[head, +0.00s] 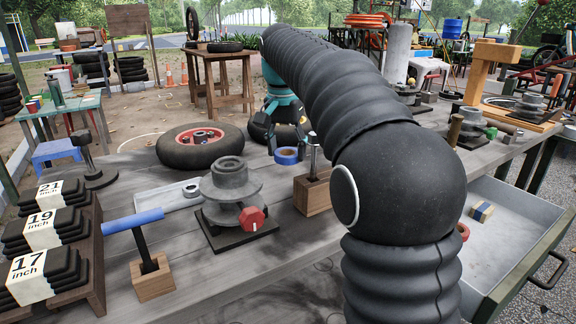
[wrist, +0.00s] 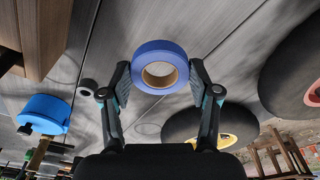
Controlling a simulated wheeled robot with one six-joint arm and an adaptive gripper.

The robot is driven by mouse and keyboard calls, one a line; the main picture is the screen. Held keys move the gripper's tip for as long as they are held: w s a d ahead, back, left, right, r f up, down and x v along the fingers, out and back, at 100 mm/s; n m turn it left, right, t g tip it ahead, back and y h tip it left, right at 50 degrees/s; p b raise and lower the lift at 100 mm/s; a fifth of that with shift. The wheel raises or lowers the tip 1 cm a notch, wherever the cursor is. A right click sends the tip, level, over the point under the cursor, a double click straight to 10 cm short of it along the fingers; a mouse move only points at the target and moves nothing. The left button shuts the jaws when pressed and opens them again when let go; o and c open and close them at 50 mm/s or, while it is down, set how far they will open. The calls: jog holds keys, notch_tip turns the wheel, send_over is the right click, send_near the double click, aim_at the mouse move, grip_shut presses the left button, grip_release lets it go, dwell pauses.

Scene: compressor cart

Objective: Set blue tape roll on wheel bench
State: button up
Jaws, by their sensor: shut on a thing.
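The blue tape roll (head: 289,155) is at the far side of the grey plank bench (head: 160,220) in the head view. In the wrist view the tape roll (wrist: 160,48) shows its blue rim and tan core between my fingertips. My gripper (head: 288,146) points down with one finger on each side of the roll. In the wrist view my gripper (wrist: 160,74) is shut on it. I cannot tell whether the roll touches the planks.
A wheel with a red hub (head: 198,143) lies left of the roll. A metal hub on a black plate (head: 232,190), a wood block with a metal post (head: 312,190) and a blue-handled tool (head: 140,220) stand nearer. An open drawer (head: 510,235) juts out at right.

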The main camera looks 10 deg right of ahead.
aim_at(286, 153)
jog(key=shift+f+b, duration=0.45)
jog(key=shift+f, duration=1.5)
jog(key=shift+f, duration=0.1)
jog(key=o, duration=1.2)
jog(key=shift+c, duration=0.2)
jog(key=r+p, duration=0.1)
jog(key=r, duration=0.3)
jog(key=r+p, duration=0.1)
jog(key=r, duration=0.3)
jog(key=s+r+p, duration=0.1)
jog(key=r, duration=0.3)
jog(key=shift+a, duration=0.4)
